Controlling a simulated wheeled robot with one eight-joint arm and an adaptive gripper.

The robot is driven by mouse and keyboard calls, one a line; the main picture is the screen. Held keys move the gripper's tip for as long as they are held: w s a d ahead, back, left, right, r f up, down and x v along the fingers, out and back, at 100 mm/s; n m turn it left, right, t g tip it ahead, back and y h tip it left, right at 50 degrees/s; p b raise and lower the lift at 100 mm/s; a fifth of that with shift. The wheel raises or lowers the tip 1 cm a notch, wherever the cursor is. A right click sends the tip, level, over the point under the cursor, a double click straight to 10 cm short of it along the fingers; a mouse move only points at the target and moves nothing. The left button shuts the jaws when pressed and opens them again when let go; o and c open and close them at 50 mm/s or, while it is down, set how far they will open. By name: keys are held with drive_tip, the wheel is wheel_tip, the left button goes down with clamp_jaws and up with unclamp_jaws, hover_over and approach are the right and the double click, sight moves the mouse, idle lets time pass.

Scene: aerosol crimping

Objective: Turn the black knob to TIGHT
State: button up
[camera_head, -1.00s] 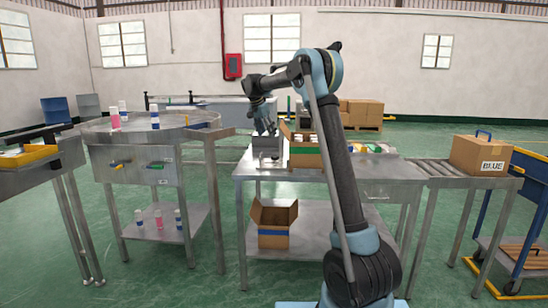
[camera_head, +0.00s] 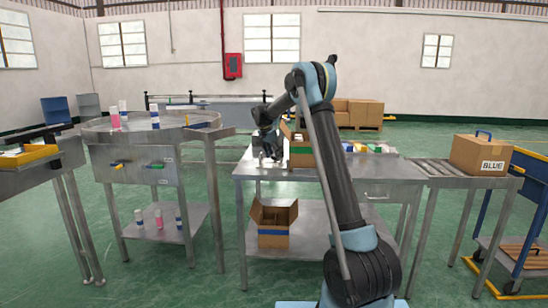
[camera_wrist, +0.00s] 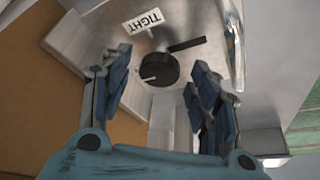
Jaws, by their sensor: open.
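The round black knob (camera_wrist: 158,70) shows in the wrist view on a grey metal face. A small white mark (camera_wrist: 147,79) sits at its lower left edge, turned away from the TIGHT label. The white TIGHT label (camera_wrist: 142,21) is above the knob, upside down in this view. My gripper (camera_wrist: 157,62) is open, with one blue finger on each side of the knob and a visible gap to each. In the head view, my gripper (camera_head: 268,148) is low over the middle table and hides most of the grey device there; the knob cannot be made out.
A dark bar (camera_wrist: 187,44) lies just right of the knob. Small coloured items (camera_head: 375,148) lie farther right. A box marked BLUE (camera_head: 482,155) rests on the roller conveyor.

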drive_tip(key=c, duration=1.1)
drive_tip(key=shift+o, duration=0.2)
drive_tip(key=shift+m, duration=0.3)
drive_tip(key=m, duration=0.2)
drive_tip(key=m+g+h, duration=0.1)
drive_tip(key=shift+w+a+m, duration=0.15)
drive_tip(key=shift+w+m, duration=0.1)
drive_tip(key=shift+m, duration=0.15)
drive_tip(key=m+g, duration=0.1)
drive_tip(key=m, duration=0.3)
drive_tip(key=shift+w+g+h, duration=0.2)
drive_tip(key=shift+g+h, duration=0.1)
drive_tip(key=shift+g, duration=0.1)
drive_tip(key=m, duration=0.2)
drive_tip(key=m+g, duration=0.1)
drive_tip(key=m, duration=0.1)
drive_tip(key=m+g, duration=0.1)
drive_tip(key=shift+w+m, duration=0.3)
drive_tip(key=shift+m, duration=0.1)
drive_tip(key=shift+w+d+m+g+y, duration=0.1)
drive_tip(key=shift+m+g+y, duration=0.2)
drive_tip(key=shift+m, duration=0.65)
drive_tip(key=shift+d+m+g+y, duration=0.1)
drive_tip(key=shift+m+g+y, duration=0.2)
drive_tip(key=shift+m, duration=0.65)
